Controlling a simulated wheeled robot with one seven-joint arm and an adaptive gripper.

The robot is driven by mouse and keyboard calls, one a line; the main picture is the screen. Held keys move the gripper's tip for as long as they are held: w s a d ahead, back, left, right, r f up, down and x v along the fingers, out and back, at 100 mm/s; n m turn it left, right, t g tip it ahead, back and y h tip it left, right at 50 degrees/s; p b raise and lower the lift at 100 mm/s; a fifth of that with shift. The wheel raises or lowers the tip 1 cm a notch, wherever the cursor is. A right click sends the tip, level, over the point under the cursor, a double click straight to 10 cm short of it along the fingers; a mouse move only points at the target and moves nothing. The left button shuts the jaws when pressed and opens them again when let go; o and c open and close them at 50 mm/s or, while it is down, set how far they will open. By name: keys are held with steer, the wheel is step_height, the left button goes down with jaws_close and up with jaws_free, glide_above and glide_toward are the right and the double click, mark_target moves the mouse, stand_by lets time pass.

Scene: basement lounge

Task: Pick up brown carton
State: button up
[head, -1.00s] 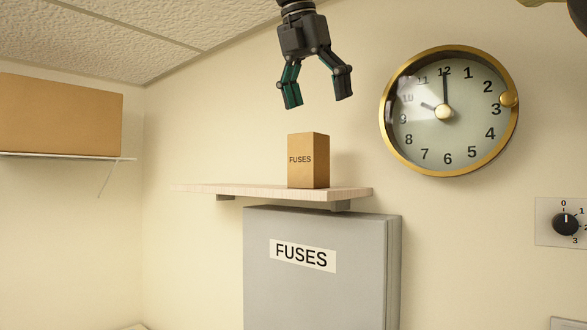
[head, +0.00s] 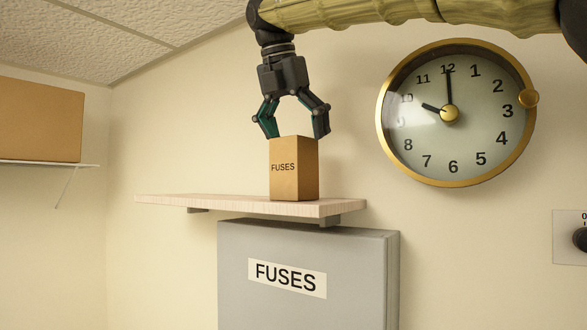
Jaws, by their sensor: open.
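The brown carton (head: 294,172), marked FUSES, stands upright on a pale wooden wall shelf (head: 220,204) in the head view. My gripper (head: 294,135) points down from above, directly over the carton. Its fingers are open, with one tip near the carton's upper left edge and the other near its upper right edge. The tips are at about the height of the carton's top. I cannot tell whether they touch it.
A grey fuse cabinet (head: 303,250) hangs just below the shelf. A gold-rimmed wall clock (head: 455,160) is to the right. A larger brown box (head: 38,120) sits on another shelf (head: 50,163) at the far left. The wooden shelf is bare left of the carton.

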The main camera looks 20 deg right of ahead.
mark_target(299, 153)
steer(key=shift+w+f, duration=0.85)
steer(key=shift+f, duration=0.05)
steer(key=shift+s+d+f+p, duration=0.2)
steer(key=shift+s+f+p, duration=0.15)
steer(key=shift+f, duration=0.2)
steer(key=shift+s+d+f+p, duration=0.2)
steer(key=shift+s+f, duration=0.25)
steer(key=shift+f, duration=0.1)
steer(key=shift+w+d+f, duration=0.35)
steer(key=shift+w+f, duration=0.35)
steer(key=shift+w, duration=0.1)
steer(key=shift+s+a+r, duration=0.2)
steer(key=shift+s+a, duration=0.05)
steer(key=shift+a, duration=0.05)
steer(key=shift+c, duration=1.2)
steer(key=shift+s+d, duration=0.1)
steer(key=c, duration=0.9)
